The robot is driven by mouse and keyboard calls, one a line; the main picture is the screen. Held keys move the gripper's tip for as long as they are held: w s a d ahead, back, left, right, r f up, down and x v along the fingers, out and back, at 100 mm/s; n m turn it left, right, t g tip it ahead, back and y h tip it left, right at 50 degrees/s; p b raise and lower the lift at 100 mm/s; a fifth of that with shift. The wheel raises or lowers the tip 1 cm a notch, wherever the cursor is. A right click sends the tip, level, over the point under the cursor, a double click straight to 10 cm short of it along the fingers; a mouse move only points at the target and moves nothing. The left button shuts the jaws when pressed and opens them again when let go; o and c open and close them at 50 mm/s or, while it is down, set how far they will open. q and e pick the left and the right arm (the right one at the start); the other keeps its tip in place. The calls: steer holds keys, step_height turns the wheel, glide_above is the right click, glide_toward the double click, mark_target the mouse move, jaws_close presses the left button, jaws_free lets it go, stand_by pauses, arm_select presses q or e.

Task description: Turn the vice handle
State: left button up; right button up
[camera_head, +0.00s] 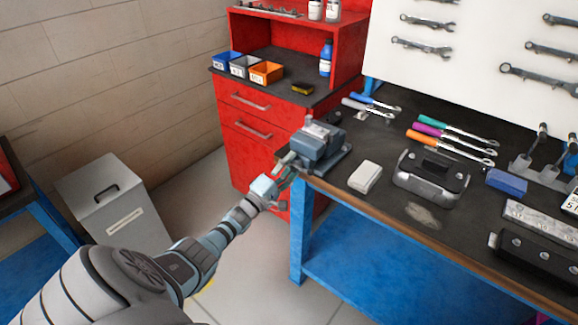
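A blue-grey bench vice (318,143) is mounted at the near left corner of the black-topped workbench (385,196). Its front end, where the handle sits, faces my arm and overhangs the bench edge. My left arm comes up from the lower left, and my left gripper (276,190) is right at the front of the vice, just off the bench corner. The gripper covers much of the handle. I cannot tell whether the fingers touch or hold it, or how far they are open. My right gripper is not in view.
A white block (365,177) and a dark metal case (431,176) lie right of the vice. Colourful-handled wrenches (450,141) lie behind them. A red cabinet (256,128) stands behind the vice, and a grey bin (115,205) stands left. The floor between is clear.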

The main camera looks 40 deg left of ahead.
arm_select(q)
steer(key=v, duration=0.8)
steer(key=shift+r, duration=0.1)
